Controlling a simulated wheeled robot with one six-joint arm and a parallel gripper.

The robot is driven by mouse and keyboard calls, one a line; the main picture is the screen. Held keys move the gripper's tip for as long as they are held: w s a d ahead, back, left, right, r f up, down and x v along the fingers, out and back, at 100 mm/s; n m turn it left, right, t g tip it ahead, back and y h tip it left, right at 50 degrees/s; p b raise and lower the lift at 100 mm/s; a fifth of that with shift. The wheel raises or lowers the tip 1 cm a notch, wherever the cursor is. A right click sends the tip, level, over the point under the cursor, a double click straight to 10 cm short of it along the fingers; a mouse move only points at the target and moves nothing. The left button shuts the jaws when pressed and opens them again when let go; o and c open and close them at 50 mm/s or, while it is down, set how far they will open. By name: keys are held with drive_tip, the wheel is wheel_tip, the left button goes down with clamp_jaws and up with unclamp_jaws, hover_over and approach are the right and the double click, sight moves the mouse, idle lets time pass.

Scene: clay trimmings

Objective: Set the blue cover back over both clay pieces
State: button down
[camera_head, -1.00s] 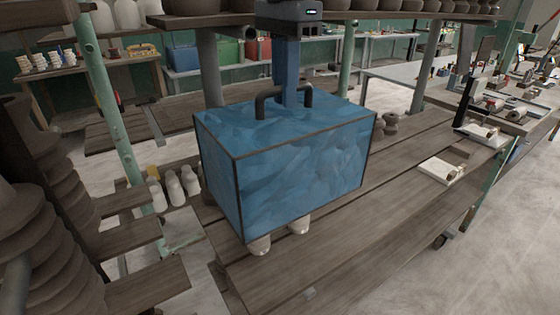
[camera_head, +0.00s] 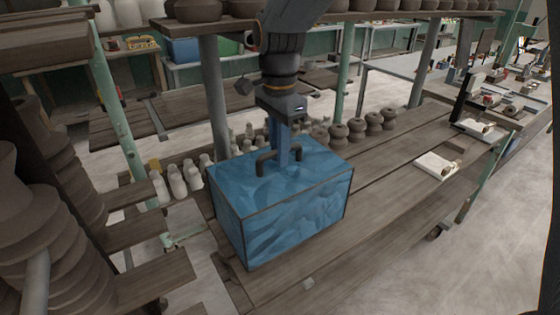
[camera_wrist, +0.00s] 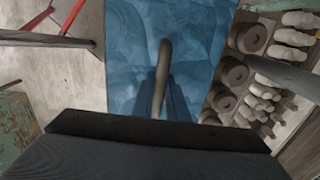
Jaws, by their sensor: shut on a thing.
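The blue cover (camera_head: 295,215) is a box with dark edges and a dark arched handle (camera_head: 263,163) on top. It sits upright at the near left part of the wooden table, its lower edge at or very near the boards; I cannot tell if it touches. My gripper (camera_head: 281,158) comes down from above and is shut on the handle. In the wrist view the handle (camera_wrist: 164,58) runs between my gripper's fingers (camera_wrist: 162,98), with the blue top (camera_wrist: 125,35) below. Both clay pieces are hidden now, and the cover's sides do not show what is inside.
Dark clay pots (camera_head: 338,134) and pale bottles (camera_head: 177,181) stand behind the cover. A white board (camera_head: 437,165) lies to the right on the table (camera_head: 370,215). A shelf post (camera_head: 215,95) rises behind, and stacked dark pots (camera_head: 30,210) stand at left.

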sight(330, 175)
drive_tip(key=shift+f+p, duration=0.4)
drive_tip(key=shift+f, duration=1.5)
drive_tip(key=c, duration=1.7)
unclamp_jaws()
drive_tip(key=shift+c, duration=0.2)
wheel_tip(330, 175, up, 12)
drive_tip(key=b, duration=0.3)
drive_tip(key=d+f+n, duration=0.1)
drive_tip(key=d+f, duration=0.2)
drive_tip(key=d, duration=0.1)
drive_tip(key=s+d+f+n, duration=0.1)
drive_tip(key=d+f+n, duration=0.1)
drive_tip(key=d+f, duration=0.1)
drive_tip(key=s+d+f+n, duration=0.1)
drive_tip(key=d+f, duration=0.2)
drive_tip(key=d, duration=0.2)
drive_tip(key=shift+s+f, duration=0.1)
drive_tip(key=shift+f, duration=0.15)
drive_tip(key=s+d+f+n+t, duration=0.1)
drive_tip(key=s+d+f+n, duration=0.5)
drive_tip(key=s+d+f, duration=0.3)
drive_tip(key=d+f, duration=0.1)
drive_tip(key=d, duration=0.1)
drive_tip(key=shift+s+d+n, duration=0.25)
drive_tip(key=shift+d+n, duration=0.05)
